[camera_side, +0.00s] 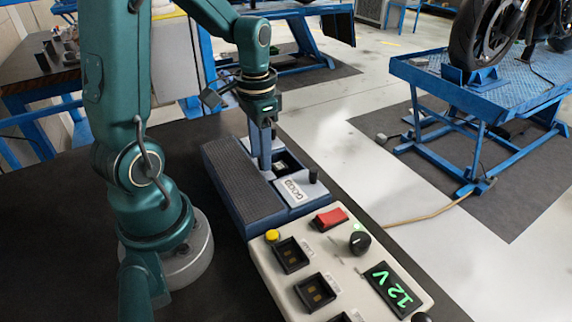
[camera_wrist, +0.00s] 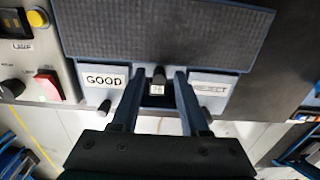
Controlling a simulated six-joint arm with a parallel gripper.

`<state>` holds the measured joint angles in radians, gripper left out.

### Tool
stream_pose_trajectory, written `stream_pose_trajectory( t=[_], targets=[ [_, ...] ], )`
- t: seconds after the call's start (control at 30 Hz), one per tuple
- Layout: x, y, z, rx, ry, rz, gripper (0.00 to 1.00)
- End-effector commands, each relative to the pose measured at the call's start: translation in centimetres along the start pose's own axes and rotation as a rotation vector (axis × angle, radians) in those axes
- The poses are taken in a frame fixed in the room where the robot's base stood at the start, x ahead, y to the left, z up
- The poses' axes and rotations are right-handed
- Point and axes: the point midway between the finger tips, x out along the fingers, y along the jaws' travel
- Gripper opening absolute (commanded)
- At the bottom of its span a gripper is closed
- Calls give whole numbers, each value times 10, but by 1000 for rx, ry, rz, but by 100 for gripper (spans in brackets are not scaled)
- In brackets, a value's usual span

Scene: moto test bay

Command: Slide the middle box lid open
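A blue box unit with a dark ribbed top (camera_side: 240,185) stands on the black bench; the ribbed top also shows in the wrist view (camera_wrist: 165,30). The GOOD lid (camera_wrist: 103,80) is on the left and the REJECT lid (camera_wrist: 209,88) on the right, both covering their compartments. Between them is a dark middle opening (camera_side: 290,165) with a small pale square item (camera_wrist: 156,89) inside. The middle lid's black knob (camera_wrist: 159,73) sits back at the ribbed top's edge. My gripper (camera_wrist: 159,76) is open, fingers pointing down, one either side of that knob with gaps showing.
A pale control panel (camera_side: 262,262) with a red switch (camera_side: 331,219), yellow button (camera_side: 272,236), black dial (camera_side: 360,242) and green 12V display (camera_side: 397,289) stands beside the box. The GOOD lid has its own upright black knob (camera_side: 313,175). A blue motorcycle lift (camera_side: 490,95) stands farther off.

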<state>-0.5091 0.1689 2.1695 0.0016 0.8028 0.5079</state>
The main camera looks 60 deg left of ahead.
Motion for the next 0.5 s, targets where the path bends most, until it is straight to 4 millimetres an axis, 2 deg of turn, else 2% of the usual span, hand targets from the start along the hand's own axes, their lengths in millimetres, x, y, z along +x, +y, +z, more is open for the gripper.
stream_pose_trajectory(
  t=[0.23, 0.5],
  targets=[
    [-5, 0, -1, 0, 2, 0, 45],
    [-30, 0, -1, 0, 4, -1, 45]
  ],
)
